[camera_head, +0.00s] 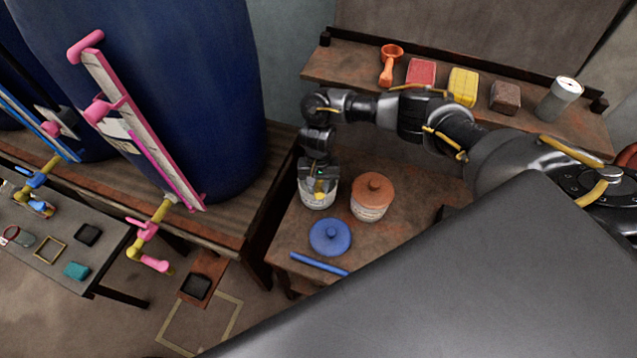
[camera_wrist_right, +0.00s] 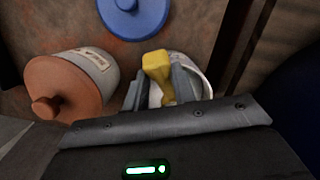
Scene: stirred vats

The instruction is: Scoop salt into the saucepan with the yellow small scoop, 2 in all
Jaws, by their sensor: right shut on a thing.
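My right gripper (camera_head: 319,182) is shut on the yellow small scoop (camera_wrist_right: 157,65). It is over an open pale jar (camera_head: 317,205) at the left of the small table. The scoop's handle shows between the fingers in the right wrist view; its bowl is hidden, so I cannot tell whether it holds salt. The jar's pale rim (camera_wrist_right: 205,78) shows behind the fingers. The jar's contents are not visible. A pale jar with an orange lid (camera_head: 374,188) stands to its right. I cannot make out a saucepan. My left gripper is not in view.
A blue lid (camera_head: 330,237) and a blue rod (camera_head: 319,264) lie at the table's front. The back shelf (camera_head: 345,62) holds an orange scoop (camera_head: 388,66), several blocks and a can (camera_head: 559,100). A large blue vat (camera_head: 190,90) stands at left.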

